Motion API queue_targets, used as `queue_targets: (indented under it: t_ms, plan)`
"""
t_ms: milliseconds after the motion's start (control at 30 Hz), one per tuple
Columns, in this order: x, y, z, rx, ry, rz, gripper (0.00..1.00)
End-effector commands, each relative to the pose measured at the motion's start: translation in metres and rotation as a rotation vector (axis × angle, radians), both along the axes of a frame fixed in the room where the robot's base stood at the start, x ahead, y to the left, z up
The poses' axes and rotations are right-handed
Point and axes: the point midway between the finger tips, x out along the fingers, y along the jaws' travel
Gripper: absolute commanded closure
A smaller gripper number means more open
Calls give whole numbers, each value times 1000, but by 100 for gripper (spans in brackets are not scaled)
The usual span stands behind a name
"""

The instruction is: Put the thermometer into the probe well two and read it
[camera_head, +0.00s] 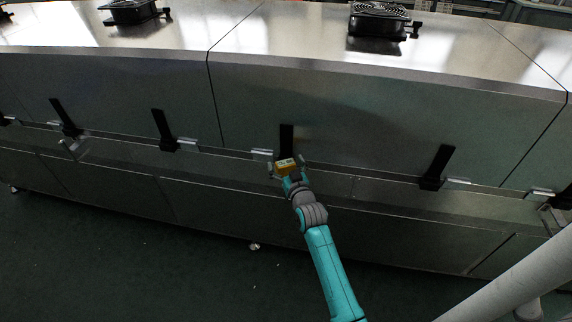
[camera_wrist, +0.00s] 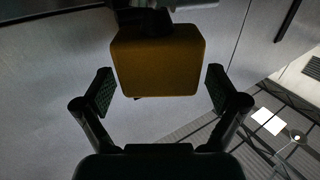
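The thermometer appears as a small yellow box with a pale face and dark marks (camera_head: 286,167), at the front of the steel dryer, just below a black upright handle. The wrist view shows its plain yellow-brown side (camera_wrist: 158,68) with a dark part above it. My gripper (camera_head: 288,165) is at the box. In the wrist view the two fingers (camera_wrist: 160,80) stand apart on either side of the box, with a gap visible on both sides. Its probe is not visible, and I cannot tell whether it sits in a well. No well number is readable.
The long steel dryer (camera_head: 380,110) fills the view, with a narrow ledge along its front. Black handles stand to the left (camera_head: 163,130) and right (camera_head: 437,166). Black fans (camera_head: 378,22) sit on top. The dark green floor (camera_head: 150,270) in front is mostly clear.

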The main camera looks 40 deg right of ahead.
Motion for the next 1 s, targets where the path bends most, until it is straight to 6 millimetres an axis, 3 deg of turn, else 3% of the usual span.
queue_targets:
  t_ms: [33,267,300,333,400,1000]
  plan:
    - [0,0,0,0,0,0,17]
    - [0,0,0,0,0,0,73]
    - [0,0,0,0,0,0,73]
    - [0,0,0,0,0,0,41]
    - [0,0,0,0,0,0,59]
    - [0,0,4,0,-1,0,59]
